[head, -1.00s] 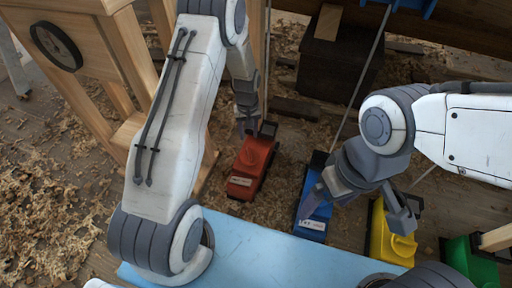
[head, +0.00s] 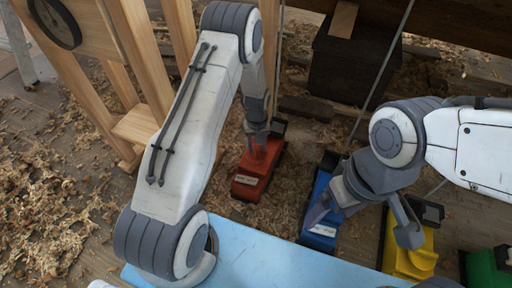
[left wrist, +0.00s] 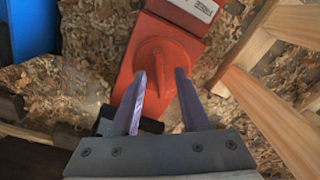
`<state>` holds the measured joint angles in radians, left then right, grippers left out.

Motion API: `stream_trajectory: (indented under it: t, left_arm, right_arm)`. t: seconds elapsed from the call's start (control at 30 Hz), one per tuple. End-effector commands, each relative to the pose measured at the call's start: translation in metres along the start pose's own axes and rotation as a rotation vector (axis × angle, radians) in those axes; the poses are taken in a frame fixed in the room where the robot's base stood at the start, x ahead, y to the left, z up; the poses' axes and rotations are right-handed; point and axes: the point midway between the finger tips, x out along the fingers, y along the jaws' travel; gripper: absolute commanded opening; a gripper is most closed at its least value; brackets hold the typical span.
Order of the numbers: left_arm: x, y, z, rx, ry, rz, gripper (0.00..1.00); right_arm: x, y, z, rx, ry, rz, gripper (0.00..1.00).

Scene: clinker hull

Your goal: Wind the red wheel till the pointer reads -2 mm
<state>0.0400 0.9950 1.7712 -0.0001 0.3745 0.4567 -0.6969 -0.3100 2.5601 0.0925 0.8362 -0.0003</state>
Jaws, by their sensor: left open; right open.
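A red unit (head: 250,181) with a pale label stands on the shavings-strewn floor. In the left wrist view its red wheel (left wrist: 161,58), a round knob with a raised ridge, lies just ahead of my left gripper (left wrist: 162,85). The two fingers are open, one towards each side of the wheel's near part; I cannot tell whether they touch it. In the head view my left gripper (head: 257,138) is over the unit and partly hides the wheel. A dark round dial (head: 55,22) is on the wooden frame, cut by the top edge; its pointer reading is not legible. My right gripper (head: 365,222) is open, between the blue and yellow units.
A blue unit (head: 318,231), a yellow unit (head: 410,262) and a green unit (head: 482,267) stand in a row to the right. Wooden posts (head: 140,50) stand left of my left arm. A dark box (head: 350,65) is behind. A light blue surface (head: 265,262) is in front.

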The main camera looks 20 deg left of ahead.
Motion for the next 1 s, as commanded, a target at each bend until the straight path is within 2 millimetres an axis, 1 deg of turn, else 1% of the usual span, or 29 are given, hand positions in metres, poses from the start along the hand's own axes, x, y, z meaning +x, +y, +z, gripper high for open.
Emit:
stream_trajectory:
  t: [0.07, 0.1, 0.17, 0.2, 0.23, 0.47, 0.63, 0.83, 1.0]
  left_arm:
    - [0.0, -0.001, 0.0, -0.001, 0.0, 0.0, 0.45]
    - [0.0, -0.001, 0.0, -0.001, 0.0, 0.0, 0.41]
    - [0.0, -0.001, 0.0, -0.001, 0.0, 0.0, 0.18]
    - [0.0, -0.001, 0.0, -0.001, -0.001, 0.0, 0.03]
    - [0.0, -0.001, 0.0, -0.001, -0.001, 0.0, 0.0]
    - [-0.001, -0.003, -0.001, 0.002, -0.001, -0.001, 0.0]
    - [-0.002, -0.003, 0.0, 0.037, -0.002, -0.001, 0.0]
    - [-0.004, -0.003, 0.001, 0.145, -0.003, -0.002, 0.0]
    - [-0.005, -0.002, 0.001, 0.289, -0.004, -0.002, 0.0]
  right_arm:
    - [0.0, 0.0, 0.0, 0.0, 0.0, 0.0, 0.91]
    - [0.0, 0.0, 0.0, 0.0, 0.0, 0.0, 0.91]
    - [0.0, 0.0, 0.0, 0.0, 0.0, 0.0, 0.91]
    - [0.0, 0.0, 0.0, 0.0, 0.0, 0.0, 0.91]
    - [0.0, 0.0, 0.0, 0.0, 0.0, 0.0, 0.91]
    - [-0.001, 0.0, 0.0, 0.0, 0.0, 0.0, 0.91]
    - [-0.008, -0.001, 0.0, 0.0, 0.0, 0.0, 0.91]
    - [-0.026, -0.002, -0.001, 0.0, 0.0, 0.0, 0.91]
    - [-0.046, -0.003, -0.003, 0.0, 0.0, 0.0, 0.91]
